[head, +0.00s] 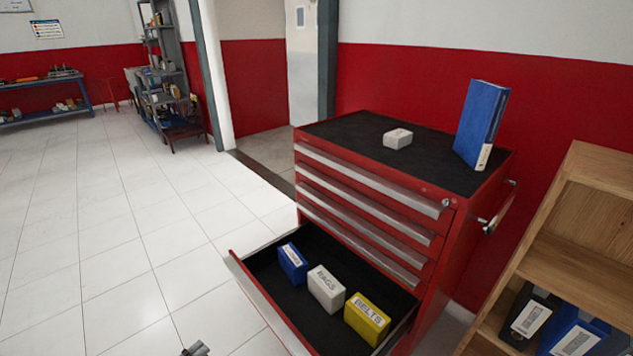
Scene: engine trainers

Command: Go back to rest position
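A small grey part, which looks like the tip of my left gripper (195,350), shows at the bottom edge, left of the open drawer. Too little of it is in view to tell whether it is open or shut. It appears apart from the drawer. My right gripper is not in view. The red tool cabinet (370,205) has its lowest visible drawer (262,303) pulled open. In the drawer stand a blue box (293,263), a white box labelled RAGS (326,290) and a yellow box labelled BELTS (367,319).
On the cabinet's black top are a small white box (398,139) and an upright blue binder (481,125). A wooden shelf (570,240) with binders stands close at the right. The tiled floor on the left is clear. Grey shelving (165,90) and a blue workbench (45,100) stand far back.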

